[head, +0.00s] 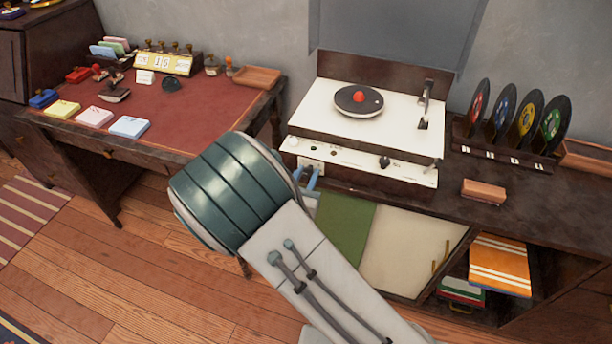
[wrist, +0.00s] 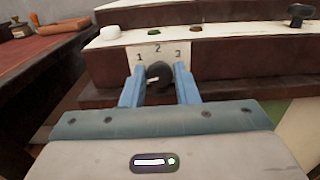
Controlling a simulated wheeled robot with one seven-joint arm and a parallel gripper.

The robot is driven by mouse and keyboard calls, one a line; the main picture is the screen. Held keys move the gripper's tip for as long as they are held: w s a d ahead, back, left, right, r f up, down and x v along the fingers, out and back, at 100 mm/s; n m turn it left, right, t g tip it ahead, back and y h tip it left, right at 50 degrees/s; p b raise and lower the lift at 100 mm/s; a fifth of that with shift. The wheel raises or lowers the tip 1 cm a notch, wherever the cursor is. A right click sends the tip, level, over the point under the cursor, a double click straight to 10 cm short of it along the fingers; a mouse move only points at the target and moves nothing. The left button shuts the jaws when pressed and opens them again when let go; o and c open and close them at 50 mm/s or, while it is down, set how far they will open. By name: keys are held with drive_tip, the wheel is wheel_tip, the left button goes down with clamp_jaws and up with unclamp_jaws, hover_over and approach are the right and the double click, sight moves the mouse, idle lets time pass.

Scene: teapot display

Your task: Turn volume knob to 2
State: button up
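The volume knob (wrist: 159,74) is dark and round, on the record player's front, below a white plate (wrist: 158,56) marked 1, 2 and 3. A small white mark on the knob lies at its lower left, on the side of the 1. My gripper (wrist: 160,76) has its two blue fingers on either side of the knob, with no clear gap, and appears shut on it. In the head view my gripper (head: 308,180) is at the left front of the record player (head: 310,109); the knob itself is hard to make out there.
A white knob (wrist: 110,32) and a dark knob (wrist: 299,14) stand on the player's top panel. Record discs in a rack (head: 500,152) and a brown block (head: 484,191) are to the right. A desk (head: 200,105) with stamps and note pads is to the left.

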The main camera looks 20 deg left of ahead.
drive_tip(key=c, duration=0.4)
drive_tip(key=shift+f+m, duration=0.1)
drive_tip(key=shift+m, duration=0.2)
drive_tip(key=m+b, duration=0.3)
drive_tip(key=b, duration=0.1)
drive_tip(key=shift+f+m, duration=0.15)
drive_tip(key=shift+m, duration=0.25)
drive_tip(key=m+b, duration=0.2)
drive_tip(key=b, duration=0.1)
drive_tip(key=shift+m+b, duration=0.45)
drive_tip(key=shift+m, duration=0.05)
drive_tip(key=shift+r, duration=0.2)
